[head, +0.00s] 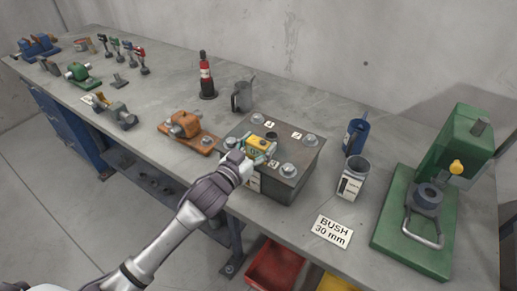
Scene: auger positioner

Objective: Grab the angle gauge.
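A small yellow object that looks like the angle gauge (257,143) is on top of a dark grey metal block (290,185), near its left side. My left gripper (256,151) reaches over the block's front left edge, right at the yellow object. Its greenish fingers appear on both sides of the yellow body and hide part of it. I cannot tell whether they press on it or stand a little apart. My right gripper is not in view.
The block's top has large bolts and numbered labels. An orange fixture (186,126) and a grey jug (243,96) stand left of it. A grey cup (352,178), a blue can (356,136) and a green press (440,195) stand right. A red bin (273,268) is below the bench.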

